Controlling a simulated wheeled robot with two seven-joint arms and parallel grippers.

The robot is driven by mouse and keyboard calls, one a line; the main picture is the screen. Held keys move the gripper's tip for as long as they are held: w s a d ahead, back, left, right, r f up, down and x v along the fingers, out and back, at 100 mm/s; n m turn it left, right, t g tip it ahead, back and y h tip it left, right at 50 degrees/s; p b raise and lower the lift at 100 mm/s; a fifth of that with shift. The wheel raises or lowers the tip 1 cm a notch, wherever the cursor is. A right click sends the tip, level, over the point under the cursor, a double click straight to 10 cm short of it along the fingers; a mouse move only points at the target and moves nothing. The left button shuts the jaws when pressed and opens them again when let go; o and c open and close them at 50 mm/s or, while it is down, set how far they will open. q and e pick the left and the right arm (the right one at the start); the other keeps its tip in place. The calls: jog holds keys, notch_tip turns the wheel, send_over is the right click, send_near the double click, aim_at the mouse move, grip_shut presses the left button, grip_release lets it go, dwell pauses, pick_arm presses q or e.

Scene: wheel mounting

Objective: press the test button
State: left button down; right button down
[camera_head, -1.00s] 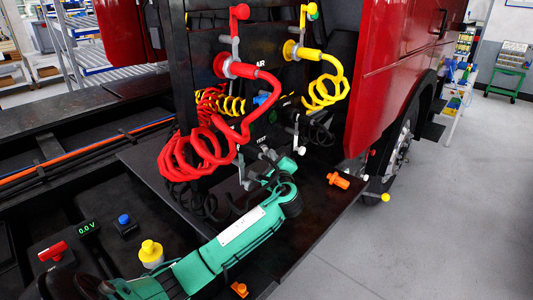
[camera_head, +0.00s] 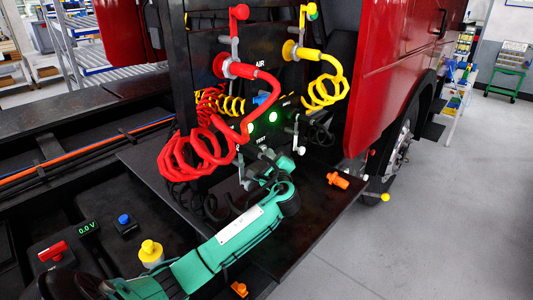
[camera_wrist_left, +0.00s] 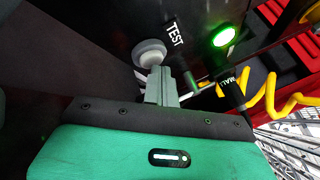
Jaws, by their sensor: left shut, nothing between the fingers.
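The test button is a pale round knob (camera_wrist_left: 149,52) beside the "TEST" label (camera_wrist_left: 174,32) in the left wrist view. My left gripper (camera_wrist_left: 157,70) is shut and empty, and its tips are at the button's lower edge and appear to touch it. In the head view my left gripper (camera_head: 267,154) is at the dark panel below the coiled hoses, and the button is hidden there. A green lamp (camera_wrist_left: 223,37) glows right of the label. In the head view two green lamps (camera_head: 273,116) are lit on the panel. My right gripper is not in view.
A red coiled hose (camera_head: 190,155) and a yellow one (camera_head: 325,90) hang around the panel. An orange fitting (camera_head: 338,181) lies on the dark platform.

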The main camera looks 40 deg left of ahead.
pick_arm(q)
jog(key=shift+s+d, duration=0.1)
jog(key=shift+d, duration=0.8)
jog(key=d+p, duration=0.1)
jog(key=d, duration=0.4)
jog(key=shift+s, duration=0.2)
